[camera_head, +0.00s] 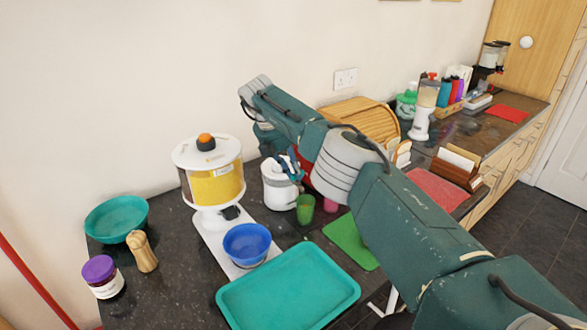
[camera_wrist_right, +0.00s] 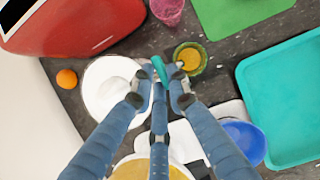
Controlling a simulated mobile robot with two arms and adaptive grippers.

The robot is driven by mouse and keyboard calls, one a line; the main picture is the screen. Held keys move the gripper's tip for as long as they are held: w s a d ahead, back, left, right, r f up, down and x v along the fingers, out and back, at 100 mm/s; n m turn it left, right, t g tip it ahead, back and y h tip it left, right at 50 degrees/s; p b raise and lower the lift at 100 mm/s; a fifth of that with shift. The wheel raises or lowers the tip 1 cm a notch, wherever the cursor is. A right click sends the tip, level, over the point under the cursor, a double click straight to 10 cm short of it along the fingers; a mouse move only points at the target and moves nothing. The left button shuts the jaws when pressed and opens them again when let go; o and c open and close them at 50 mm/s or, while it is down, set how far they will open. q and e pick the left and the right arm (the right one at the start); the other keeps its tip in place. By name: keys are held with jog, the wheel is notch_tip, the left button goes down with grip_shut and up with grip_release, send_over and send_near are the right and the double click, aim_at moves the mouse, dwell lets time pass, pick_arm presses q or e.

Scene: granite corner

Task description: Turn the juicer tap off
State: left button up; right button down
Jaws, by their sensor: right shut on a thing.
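The juicer (camera_head: 279,188) is a white, round appliance standing on the dark counter. It also shows in the right wrist view (camera_wrist_right: 100,92). Its teal tap (camera_wrist_right: 158,66) is between the fingertips of my right gripper (camera_wrist_right: 161,88), which is shut on it. In the head view the blue fingers of my right gripper (camera_head: 289,164) are at the juicer's upper right side, and the tap is hidden there. A green cup (camera_head: 305,210) stands beside the juicer at the tap; the right wrist view shows orange liquid in it (camera_wrist_right: 190,60). My left gripper is out of view.
A yellow-filled dispenser (camera_head: 214,184) with a blue bowl (camera_head: 247,245) stands left of the juicer. A teal tray (camera_head: 290,289) lies in front. A pink cup (camera_wrist_right: 167,10), a red appliance (camera_wrist_right: 75,28) and an orange (camera_wrist_right: 67,78) are close by. A green mat (camera_head: 348,242) is bare.

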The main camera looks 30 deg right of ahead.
jog(key=shift+w+r, duration=0.1)
dwell(0.6)
jog(key=c, duration=1.7)
grip_release()
jog(key=v, duration=1.2)
jog(key=shift+d, duration=0.1)
